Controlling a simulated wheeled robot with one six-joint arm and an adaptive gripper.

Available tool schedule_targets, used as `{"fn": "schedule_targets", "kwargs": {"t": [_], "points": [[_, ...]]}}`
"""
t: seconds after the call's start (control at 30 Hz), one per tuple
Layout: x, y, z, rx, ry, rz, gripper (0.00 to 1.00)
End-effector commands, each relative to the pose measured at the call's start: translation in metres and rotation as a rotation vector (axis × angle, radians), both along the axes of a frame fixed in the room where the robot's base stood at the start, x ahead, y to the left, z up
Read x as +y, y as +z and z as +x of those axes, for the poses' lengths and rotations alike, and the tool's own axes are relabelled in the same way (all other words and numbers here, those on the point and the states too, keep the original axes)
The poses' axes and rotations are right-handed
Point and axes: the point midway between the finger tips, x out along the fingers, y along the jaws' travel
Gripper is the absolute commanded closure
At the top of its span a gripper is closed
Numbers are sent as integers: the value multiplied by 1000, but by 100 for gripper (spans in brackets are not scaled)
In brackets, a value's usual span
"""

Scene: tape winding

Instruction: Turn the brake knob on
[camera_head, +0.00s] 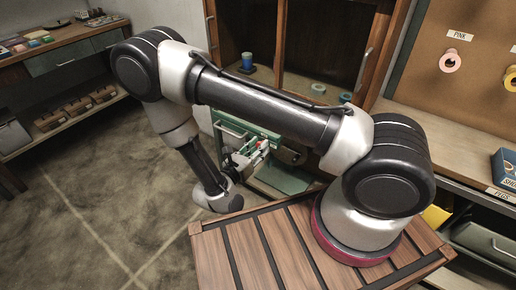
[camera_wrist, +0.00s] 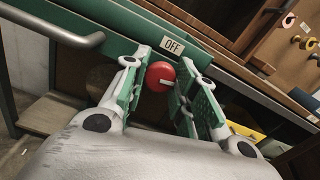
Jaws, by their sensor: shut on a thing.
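The round red brake knob (camera_wrist: 159,73), with a white mark on its face, sits on the green front of a machine. An "OFF" label (camera_wrist: 173,45) is just above it. In the wrist view, my gripper (camera_wrist: 164,86) has one green-padded finger on each side of the knob and is shut on it. In the head view, my gripper (camera_head: 252,157) is at the green machine (camera_head: 283,178), and a small red spot of the knob (camera_head: 265,144) shows. The knob's sides are partly hidden by the fingers.
A metal handle (camera_wrist: 52,28) juts out left of the knob. A wooden cabinet (camera_head: 317,50) stands behind the machine. A pegboard with tape rolls, one pink (camera_head: 450,62), is at the right. A workbench (camera_head: 62,51) is at the far left. The floor (camera_head: 110,200) between is clear.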

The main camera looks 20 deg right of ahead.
Motion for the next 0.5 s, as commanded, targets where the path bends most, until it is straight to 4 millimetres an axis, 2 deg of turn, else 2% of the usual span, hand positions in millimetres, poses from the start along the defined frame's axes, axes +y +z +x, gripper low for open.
{"fn": "schedule_targets", "kwargs": {"t": [0.5], "points": [[1, -1, 0, -149, 3, 114, 96]]}}
